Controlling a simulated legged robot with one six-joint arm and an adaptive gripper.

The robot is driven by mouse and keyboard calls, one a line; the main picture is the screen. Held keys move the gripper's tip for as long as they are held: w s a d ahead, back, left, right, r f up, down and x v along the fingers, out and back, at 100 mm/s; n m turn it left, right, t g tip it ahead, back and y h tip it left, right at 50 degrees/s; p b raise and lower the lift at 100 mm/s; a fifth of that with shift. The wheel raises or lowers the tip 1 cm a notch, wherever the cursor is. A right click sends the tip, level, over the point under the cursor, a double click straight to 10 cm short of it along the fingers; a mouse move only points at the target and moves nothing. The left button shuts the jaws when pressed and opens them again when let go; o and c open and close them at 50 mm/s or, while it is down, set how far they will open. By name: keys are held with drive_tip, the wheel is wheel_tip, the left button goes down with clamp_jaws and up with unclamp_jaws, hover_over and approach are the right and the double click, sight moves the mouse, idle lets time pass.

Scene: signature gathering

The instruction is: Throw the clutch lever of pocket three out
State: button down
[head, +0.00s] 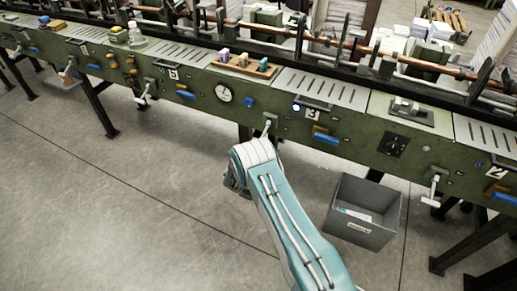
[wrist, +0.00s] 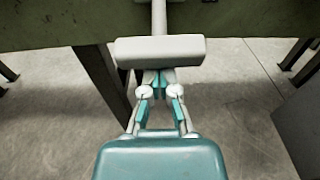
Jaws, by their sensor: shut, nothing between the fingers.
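The clutch lever of pocket three (head: 268,126) is a pale lever on the green machine front, left of the white "3" plate (head: 312,114). Its lower part is hidden behind my arm in the head view. In the wrist view a pale lever with a wide crosswise grip (wrist: 160,50) hangs from a stem, straight ahead of my gripper (wrist: 160,84). My gripper is shut and empty, its fingertips close at the near edge of the grip. I cannot tell whether they touch it. In the head view my gripper is mostly hidden by my arm.
A grey bin (head: 365,210) stands on the floor right of my arm. Similar levers sit near pocket two (head: 434,188) and pocket five (head: 147,95). A blue handle (head: 326,138) and a lit blue button (head: 296,107) are beside the "3".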

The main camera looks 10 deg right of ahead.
wheel_tip(320, 180, up, 9)
drive_tip(key=g+y, duration=0.3)
drive_tip(key=g, duration=0.1)
drive_tip(key=shift+s+a+g, duration=0.2)
drive_tip(key=shift+g, duration=0.1)
drive_tip(key=shift+r, duration=0.2)
idle(0.4)
drive_tip(key=shift+f, duration=0.1)
